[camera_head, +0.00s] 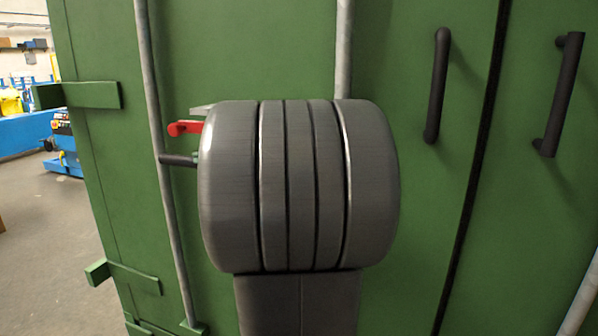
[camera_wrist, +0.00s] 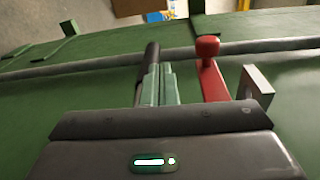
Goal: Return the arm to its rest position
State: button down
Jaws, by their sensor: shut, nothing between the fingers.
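My gripper (camera_wrist: 155,86) shows in the wrist view as two pale green-grey fingers side by side, shut with nothing between them. A short dark bar (camera_wrist: 151,57) shows right beside the fingertips; I cannot tell whether they touch. A red lever (camera_wrist: 211,72) stands just right of the fingers. In the head view, my grey arm covers the centre and hides most of the gripper. The red lever (camera_head: 186,128) and the dark bar (camera_head: 178,160) stick out at the arm's left edge, the bar meeting a grey vertical rod (camera_head: 160,120).
A green metal container wall (camera_head: 240,50) fills most of the head view, close behind my arm. Two black handles (camera_head: 437,85) (camera_head: 563,95) stand out at the right. A grey bracket (camera_wrist: 257,88) is right of the red lever. Open floor (camera_head: 50,220) lies at the left.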

jog(key=s+d+f+g+h+p, duration=0.1)
jog(key=d+h+p, duration=0.5)
jog(key=p, duration=1.2)
jog(key=shift+s+d+f+n+g+h+p, duration=0.2)
jog(key=shift+s+f+n+g+h+p, duration=0.15)
jog(key=shift+s+g+h, duration=0.6)
jog(key=shift+w+d+f+g, duration=0.1)
jog(key=shift+w+f+g, duration=0.05)
jog(key=shift+g, duration=0.2)
